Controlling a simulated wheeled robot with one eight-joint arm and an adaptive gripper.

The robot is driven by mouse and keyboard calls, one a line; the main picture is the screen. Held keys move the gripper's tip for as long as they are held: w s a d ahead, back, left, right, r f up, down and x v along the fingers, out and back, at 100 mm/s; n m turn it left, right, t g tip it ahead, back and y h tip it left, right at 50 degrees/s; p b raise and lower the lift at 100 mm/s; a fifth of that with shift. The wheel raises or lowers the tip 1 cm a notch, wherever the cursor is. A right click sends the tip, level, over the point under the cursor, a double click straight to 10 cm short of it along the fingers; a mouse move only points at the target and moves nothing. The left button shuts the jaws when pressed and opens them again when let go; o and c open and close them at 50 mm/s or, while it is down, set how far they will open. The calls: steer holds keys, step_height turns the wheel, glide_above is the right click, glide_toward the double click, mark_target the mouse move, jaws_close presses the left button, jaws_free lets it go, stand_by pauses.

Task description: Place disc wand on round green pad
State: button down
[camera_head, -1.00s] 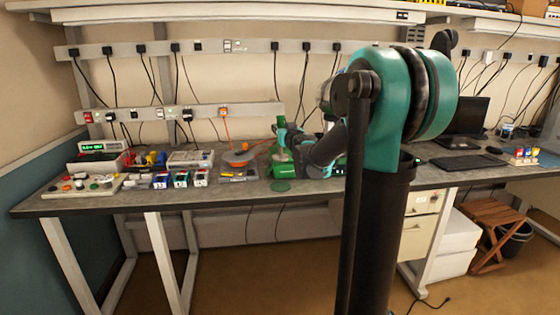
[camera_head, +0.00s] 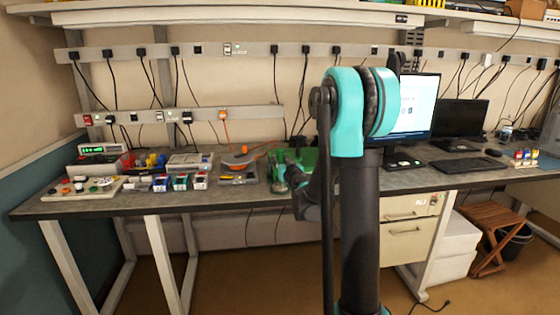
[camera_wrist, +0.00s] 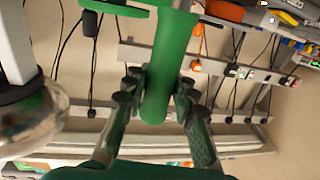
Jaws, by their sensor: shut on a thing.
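My gripper (camera_wrist: 157,85) is shut on a green, rod-like handle, which I take to be the disc wand (camera_wrist: 168,55). The handle runs between the two fingers and widens at the top edge of the wrist view; its far end is cut off. In the head view my gripper (camera_head: 279,165) is above the bench, left of my arm's column, and the wand is too small to make out clearly.
Several small coloured boxes (camera_head: 180,182) and instruments stand farther left. A green object (camera_head: 307,157) is behind my arm. A monitor (camera_head: 418,105) and keyboard (camera_head: 467,163) are to the right.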

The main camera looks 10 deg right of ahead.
steer(key=c, duration=1.2)
jaws_free()
steer(key=shift+f, duration=0.1)
